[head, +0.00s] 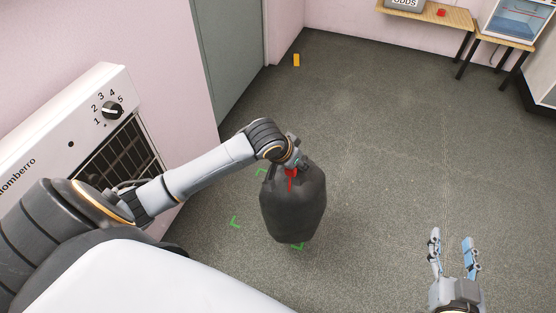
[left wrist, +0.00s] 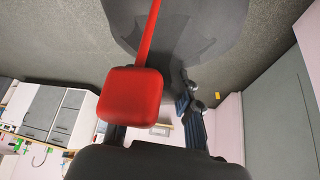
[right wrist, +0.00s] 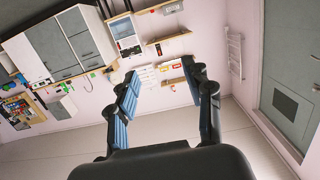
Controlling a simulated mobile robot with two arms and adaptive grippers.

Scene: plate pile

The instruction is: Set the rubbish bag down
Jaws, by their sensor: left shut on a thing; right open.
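A black rubbish bag (head: 293,208) with a red tie hangs upright below my left gripper (head: 293,160) in the head view. My left gripper is shut on the bag at its red top. In the left wrist view the red tie end (left wrist: 130,97) and the dark bag (left wrist: 190,35) are close to the fingers. Green corner marks (head: 235,222) lie on the floor around and left of the bag. I cannot tell whether the bag's bottom touches the floor. My right gripper (head: 453,243) is open and empty at the lower right.
A white appliance with a dial (head: 112,110) stands at the left, beside a grey door (head: 215,60). A small yellow object (head: 296,60) lies on the floor near the wall. Wooden tables (head: 430,12) stand at the back right. The middle and right floor (head: 400,130) is clear.

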